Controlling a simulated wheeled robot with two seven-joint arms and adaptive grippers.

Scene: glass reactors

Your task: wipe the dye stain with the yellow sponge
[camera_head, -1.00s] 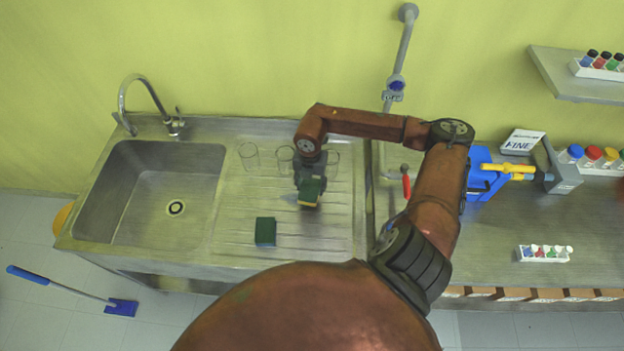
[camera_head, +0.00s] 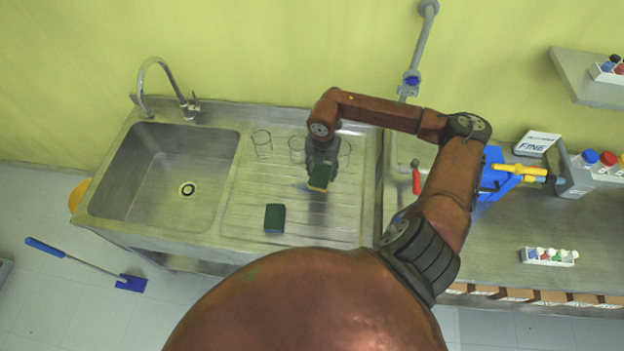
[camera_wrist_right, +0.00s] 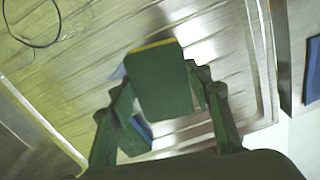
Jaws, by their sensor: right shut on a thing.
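My right gripper (camera_head: 320,167) is shut on the yellow sponge (camera_head: 318,179), which has a green side and a yellow side, low over the ribbed drainboard of the steel sink. In the right wrist view the sponge (camera_wrist_right: 162,85) sits between the fingers, its green face toward the camera and a yellow edge at the top. A small bluish patch, likely the dye stain (camera_wrist_right: 118,72), shows beside it; the sponge hides the rest. I cannot tell whether the sponge touches the board. My left gripper is not in view.
A second dark green sponge (camera_head: 274,217) lies on the drainboard, nearer me. Glass beakers (camera_head: 262,145) stand behind the gripper. The sink basin (camera_head: 165,185) is at left. A blue and yellow device (camera_head: 500,180) and a vial rack (camera_head: 549,257) are on the right bench.

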